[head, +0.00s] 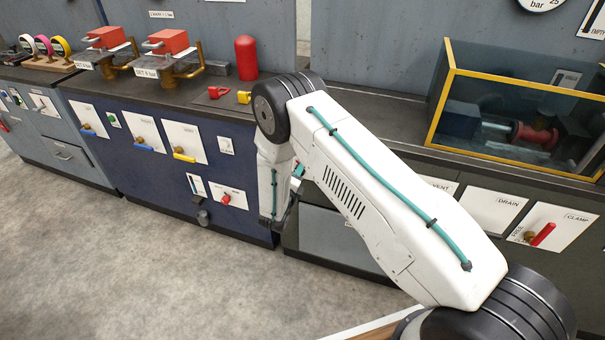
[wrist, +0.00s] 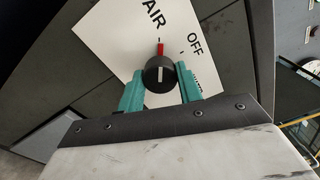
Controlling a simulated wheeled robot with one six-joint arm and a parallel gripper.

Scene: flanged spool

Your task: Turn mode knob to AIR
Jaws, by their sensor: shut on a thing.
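The mode knob (wrist: 153,76) is round and black, with a white line on its face and a red pointer. It sits on a white plate (wrist: 118,45) marked AIR and OFF, plus a third label partly covered. The red pointer points up in the wrist view, at the short tick beside AIR. The OFF tick lies to its right. My gripper (wrist: 159,82) is shut on the knob, one teal finger on each side. In the head view my arm hides the knob and its plate.
Other panels sit on the cabinet fronts, including DRAIN (head: 493,209) and CLAMP with a red handle (head: 543,234). A yellow-framed clear box (head: 520,82) stands on the counter at right. The grey floor (head: 130,260) at left is clear.

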